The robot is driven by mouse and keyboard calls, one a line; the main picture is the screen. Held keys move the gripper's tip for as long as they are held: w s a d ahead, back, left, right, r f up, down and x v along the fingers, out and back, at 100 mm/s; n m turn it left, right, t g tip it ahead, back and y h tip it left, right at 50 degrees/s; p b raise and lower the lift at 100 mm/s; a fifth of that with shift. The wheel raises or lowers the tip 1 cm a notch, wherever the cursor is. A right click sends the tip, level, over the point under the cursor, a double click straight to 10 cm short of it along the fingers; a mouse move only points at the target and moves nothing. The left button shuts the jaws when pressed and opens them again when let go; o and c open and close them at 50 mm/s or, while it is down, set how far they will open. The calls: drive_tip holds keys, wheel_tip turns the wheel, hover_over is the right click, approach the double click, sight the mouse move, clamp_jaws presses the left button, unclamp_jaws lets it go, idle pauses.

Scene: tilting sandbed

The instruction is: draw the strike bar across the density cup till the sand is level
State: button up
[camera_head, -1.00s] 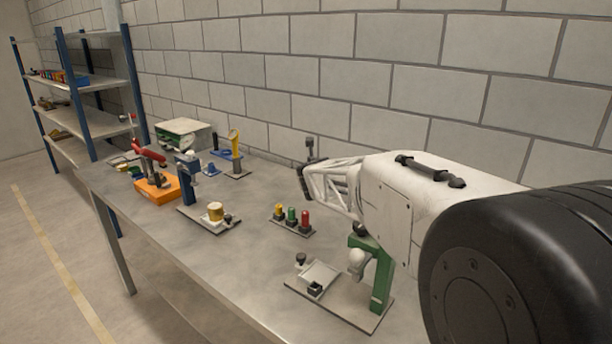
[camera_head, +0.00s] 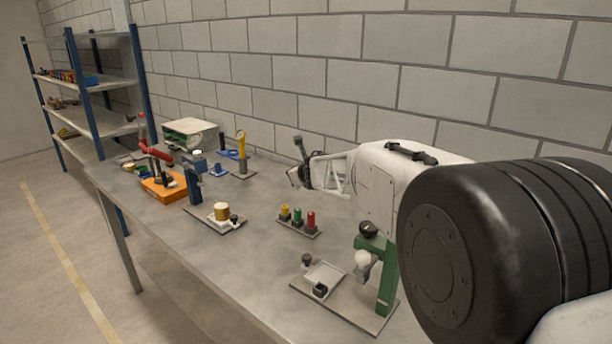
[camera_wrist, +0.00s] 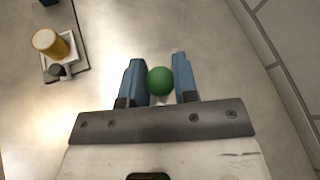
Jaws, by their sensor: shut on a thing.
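My gripper (camera_wrist: 160,85) has its two blue fingers around a round green knob (camera_wrist: 160,80), gripping it; it may be the strike bar's handle, and whatever is below it is mostly hidden. In the head view my gripper (camera_head: 296,176) is seen from the side, held above the table, and the knob cannot be made out there. A yellow cup (camera_head: 222,211), probably the density cup, stands on a flat dark plate (camera_head: 235,226). It also shows in the wrist view (camera_wrist: 48,44), up and left of my fingers and apart from them. Its sand level cannot be made out.
A rack with yellow, green and red pegs (camera_head: 298,218) stands right of the cup. A green stand (camera_head: 385,275) is at the front right. A blue post (camera_head: 194,178) and an orange base (camera_head: 165,188) are to the left. A block wall (camera_head: 330,70) runs behind.

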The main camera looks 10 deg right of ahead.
drive_tip(key=shift+w+a+f+n+g+y, duration=0.5)
drive_tip(key=shift+a+n+g+y, duration=0.85)
drive_tip(key=shift+a, duration=2.7)
drive_tip(key=shift+w+a+f+n+g+y, duration=0.25)
drive_tip(key=shift+w+a+n+g+y, duration=0.9)
drive_tip(key=shift+a, duration=2.85)
drive_tip(key=shift+w+a+f+n+g+y, duration=0.3)
drive_tip(key=shift+a+n+g+y, duration=1.25)
drive_tip(key=shift+a, duration=2.5)
drive_tip(key=shift+n+t+h, duration=0.25)
drive_tip(key=shift+n+t, duration=0.2)
drive_tip(key=shift+t, duration=0.2)
drive_tip(key=shift+f, duration=0.1)
drive_tip(key=shift+f, duration=2.9)
drive_tip(key=shift+s+a, duration=1.65)
drive_tip(key=shift+s, duration=0.05)
drive_tip(key=shift+w+d, duration=0.2)
